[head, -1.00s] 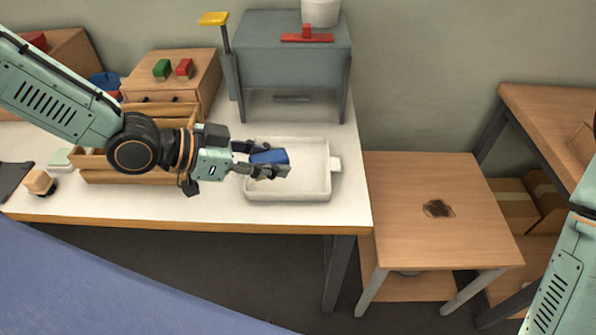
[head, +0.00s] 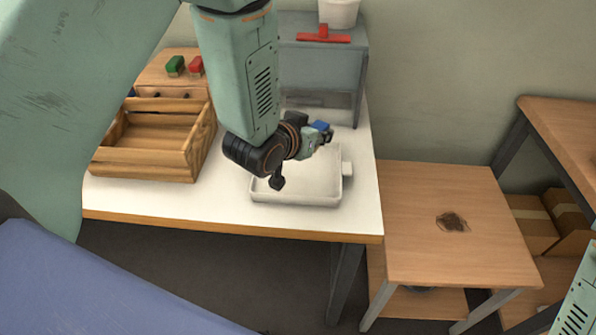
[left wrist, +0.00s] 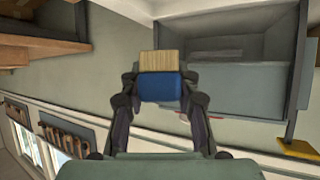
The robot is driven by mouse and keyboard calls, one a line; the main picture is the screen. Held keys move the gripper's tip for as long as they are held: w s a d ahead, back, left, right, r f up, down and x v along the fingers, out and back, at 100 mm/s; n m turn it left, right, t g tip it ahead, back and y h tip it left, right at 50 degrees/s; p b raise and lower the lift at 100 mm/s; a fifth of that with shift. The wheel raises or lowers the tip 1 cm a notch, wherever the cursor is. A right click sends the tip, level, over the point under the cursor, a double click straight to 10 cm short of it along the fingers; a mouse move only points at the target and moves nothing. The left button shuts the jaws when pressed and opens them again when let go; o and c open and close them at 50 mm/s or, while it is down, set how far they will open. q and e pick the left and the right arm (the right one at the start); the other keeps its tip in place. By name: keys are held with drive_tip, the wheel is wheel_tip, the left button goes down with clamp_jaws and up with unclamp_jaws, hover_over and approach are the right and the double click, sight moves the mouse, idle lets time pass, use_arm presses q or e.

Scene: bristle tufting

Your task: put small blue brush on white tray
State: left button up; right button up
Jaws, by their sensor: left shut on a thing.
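The small blue brush (head: 320,125) is between the fingers of my left gripper (head: 325,135), which is shut on it. In the left wrist view the blue block of the brush (left wrist: 160,87) with tan bristles (left wrist: 160,61) sits between both fingers of the left gripper (left wrist: 160,90). The white tray (head: 300,197) lies on the white table. The gripper and brush appear over its back right part; their height above it is hard to tell. My wrist hides part of the tray. My right gripper is out of view.
A wooden crate (head: 150,163) stands left of the tray. A grey cabinet (head: 318,72) with a red T-shaped tool (head: 323,37) stands behind. Green (head: 175,65) and red (head: 195,66) brushes sit on a wooden drawer box. A lower wooden table (head: 440,200) is right.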

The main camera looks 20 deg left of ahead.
use_arm(q)
drive_tip(key=shift+w+d+r+y, duration=0.15)
drive_tip(key=shift+d, duration=0.2)
drive_tip(key=shift+w+d+r+y, duration=0.15)
drive_tip(key=shift+d, duration=0.2)
drive_tip(key=shift+f+n, duration=0.3)
drive_tip(key=shift+f, duration=0.05)
drive_tip(key=b, duration=0.2)
hover_over(319, 174)
drive_tip(key=f, duration=0.5)
drive_tip(key=shift+w+a+f, duration=0.1)
drive_tip(key=shift+w+f, duration=0.1)
drive_tip(key=shift+f, duration=0.5)
wheel_tip(319, 174, down, 3)
drive_tip(key=shift+s+f, duration=0.1)
drive_tip(key=shift+s, duration=0.05)
drive_tip(key=shift+f+b, duration=0.1)
drive_tip(key=shift+b, duration=0.25)
drive_tip(key=o, duration=0.8)
drive_tip(key=shift+c, duration=0.2)
drive_tip(key=shift+o, duration=0.3)
